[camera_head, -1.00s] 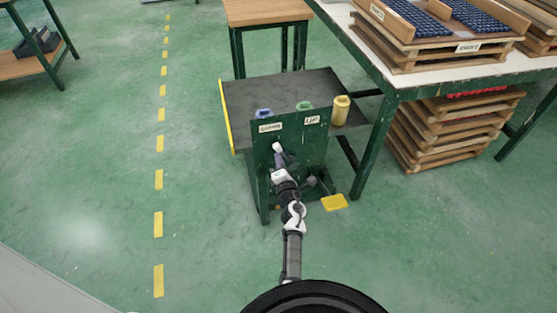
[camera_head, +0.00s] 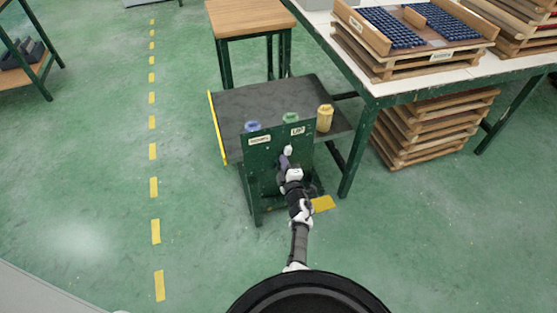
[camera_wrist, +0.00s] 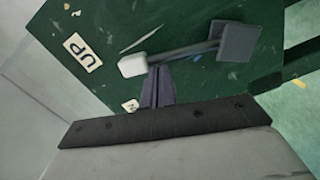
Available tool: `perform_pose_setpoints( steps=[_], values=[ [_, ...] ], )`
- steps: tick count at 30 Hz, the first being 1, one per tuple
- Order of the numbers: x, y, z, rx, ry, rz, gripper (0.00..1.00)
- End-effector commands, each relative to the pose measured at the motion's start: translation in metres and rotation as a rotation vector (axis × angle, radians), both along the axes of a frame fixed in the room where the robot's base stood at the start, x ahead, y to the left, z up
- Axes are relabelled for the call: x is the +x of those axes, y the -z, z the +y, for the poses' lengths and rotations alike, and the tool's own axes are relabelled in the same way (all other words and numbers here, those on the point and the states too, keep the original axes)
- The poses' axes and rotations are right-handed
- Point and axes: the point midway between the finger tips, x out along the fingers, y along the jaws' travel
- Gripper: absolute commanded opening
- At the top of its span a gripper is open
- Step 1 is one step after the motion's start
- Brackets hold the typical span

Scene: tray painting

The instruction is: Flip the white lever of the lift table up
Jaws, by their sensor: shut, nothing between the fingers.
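The lift table (camera_head: 228,110) has a dark top, a yellow left edge and an upright green panel (camera_head: 257,160) in front. The lever's white knob (camera_head: 288,150) shows on the panel, below and slightly left of the right-hand label. In the wrist view, the white knob (camera_wrist: 132,65) sits on a thin rod running to a grey block (camera_wrist: 237,41). A label "UP" (camera_wrist: 82,52) lies left of it. My gripper (camera_head: 285,163) is shut and empty. Its dark fingertips (camera_wrist: 158,74) are right beside the knob and rod; I cannot tell whether they touch. A second label is partly hidden by the fingers.
Blue (camera_head: 252,126), green (camera_head: 290,118) and yellow (camera_head: 325,118) containers stand behind or beside the panel top. A yellow pedal (camera_head: 322,204) is low at the right. A workbench (camera_head: 370,88) with trays stands at right.

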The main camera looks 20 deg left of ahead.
Motion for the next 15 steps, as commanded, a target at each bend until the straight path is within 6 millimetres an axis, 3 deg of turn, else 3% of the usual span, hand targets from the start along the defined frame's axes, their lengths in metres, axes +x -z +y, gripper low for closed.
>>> perform_pose_setpoints(
  steps=[15],
  values=[
    [0.012, 0.005, -0.019, 0.015, 0.0, 0.012, 0.0]
  ],
)
